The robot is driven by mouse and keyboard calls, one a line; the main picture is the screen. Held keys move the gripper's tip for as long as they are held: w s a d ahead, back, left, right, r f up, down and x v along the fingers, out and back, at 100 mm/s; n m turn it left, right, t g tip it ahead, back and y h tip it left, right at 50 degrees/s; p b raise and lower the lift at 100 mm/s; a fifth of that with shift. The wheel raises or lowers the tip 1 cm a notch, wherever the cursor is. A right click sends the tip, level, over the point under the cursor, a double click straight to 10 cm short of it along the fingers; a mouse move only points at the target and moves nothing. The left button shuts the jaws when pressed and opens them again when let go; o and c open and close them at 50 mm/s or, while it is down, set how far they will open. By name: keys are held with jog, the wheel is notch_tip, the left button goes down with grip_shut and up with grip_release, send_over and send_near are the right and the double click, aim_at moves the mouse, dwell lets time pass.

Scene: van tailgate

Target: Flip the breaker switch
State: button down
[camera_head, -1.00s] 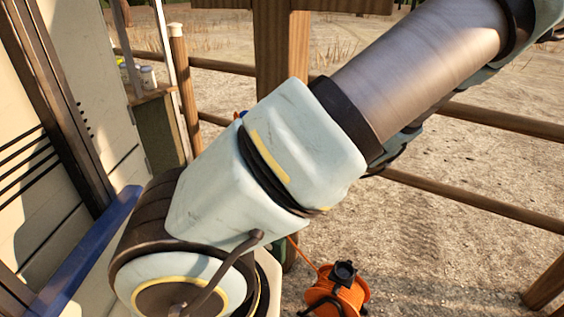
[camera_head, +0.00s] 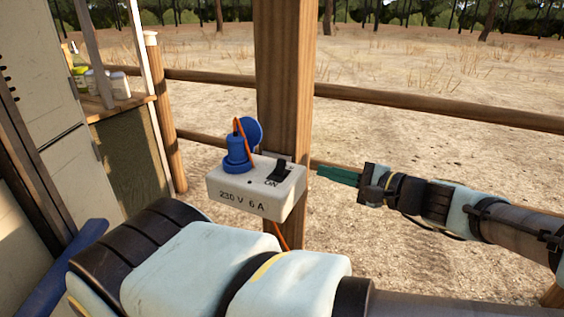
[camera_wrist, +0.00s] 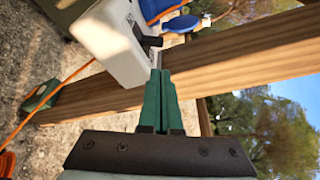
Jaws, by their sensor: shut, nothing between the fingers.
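The breaker switch (camera_head: 281,172) is a black rocker on top of a white box marked "230 V 6 A" (camera_head: 243,201), with "ON" printed by it. The box is fixed to a wooden post. In the wrist view the switch (camera_wrist: 151,41) stands out from the white box (camera_wrist: 108,45), just beyond and slightly left of my fingertips. My gripper (camera_head: 320,172) has green fingers pointing left toward the box, close to its right side. In the wrist view my gripper (camera_wrist: 160,72) is shut and empty. Whether the fingertips touch the switch or box I cannot tell.
A blue plug (camera_head: 237,152) with an orange cable sits on the box, left of the switch, beside a blue round cap. The wooden post (camera_head: 284,80) rises behind the box. Fence rails (camera_head: 430,109) run behind my arm. A shelf with jars (camera_head: 117,88) is at left.

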aim_at(293, 171)
jog(key=shift+w+a, duration=0.1)
jog(key=x, duration=0.9)
jog(key=shift+w+a, duration=0.25)
jog(key=shift+b, duration=0.3)
